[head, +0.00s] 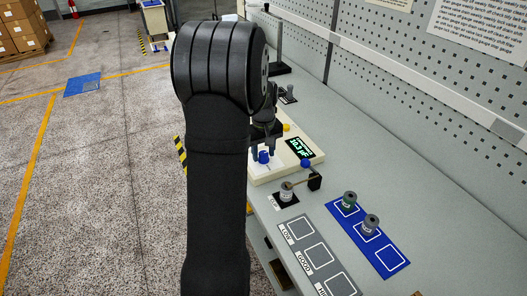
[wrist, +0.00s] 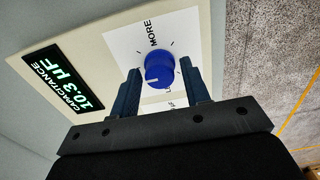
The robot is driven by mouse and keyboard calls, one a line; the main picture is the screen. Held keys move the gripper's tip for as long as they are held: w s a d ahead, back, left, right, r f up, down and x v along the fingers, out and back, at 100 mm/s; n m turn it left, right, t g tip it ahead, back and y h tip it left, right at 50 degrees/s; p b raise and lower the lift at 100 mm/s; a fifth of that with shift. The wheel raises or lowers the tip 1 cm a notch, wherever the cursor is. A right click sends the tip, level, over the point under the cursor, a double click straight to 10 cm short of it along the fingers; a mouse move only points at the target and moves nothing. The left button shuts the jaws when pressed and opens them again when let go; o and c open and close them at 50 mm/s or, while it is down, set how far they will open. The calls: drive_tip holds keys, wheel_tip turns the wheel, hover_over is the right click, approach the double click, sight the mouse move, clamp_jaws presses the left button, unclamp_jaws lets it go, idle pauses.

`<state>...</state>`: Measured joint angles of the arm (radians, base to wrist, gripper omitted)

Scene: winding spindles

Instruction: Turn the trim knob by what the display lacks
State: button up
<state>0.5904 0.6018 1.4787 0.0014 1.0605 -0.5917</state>
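The blue trim knob (wrist: 158,65) sits on a white panel, with "MORE" printed on one side and a partly hidden label starting with "L" on the other. It also shows in the head view (head: 263,157). The lit display (wrist: 62,86) reads "CAPACITANCE 10.3 µF"; it is on the cream tester (head: 271,171) in the head view too (head: 299,147). My gripper (wrist: 160,78) is open, its two fingers on either side of the knob with visible gaps. I see no contact. My arm hides part of the tester in the head view.
A grey spindle (head: 286,191) stands by a lever with a blue ball (head: 306,163). Two more spindles (head: 350,200) (head: 371,222) stand on a blue mat (head: 392,258). A grey tray (head: 302,245) has labelled squares, including "LOW" and "GOOD". A perforated wall borders the bench.

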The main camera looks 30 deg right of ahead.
drive_tip(key=c, duration=0.6)
drive_tip(key=shift+c, duration=0.2)
drive_tip(key=shift+m, duration=0.3)
drive_tip(key=m, duration=0.9)
drive_tip(key=shift+m, duration=0.4)
drive_tip(key=o, duration=1)
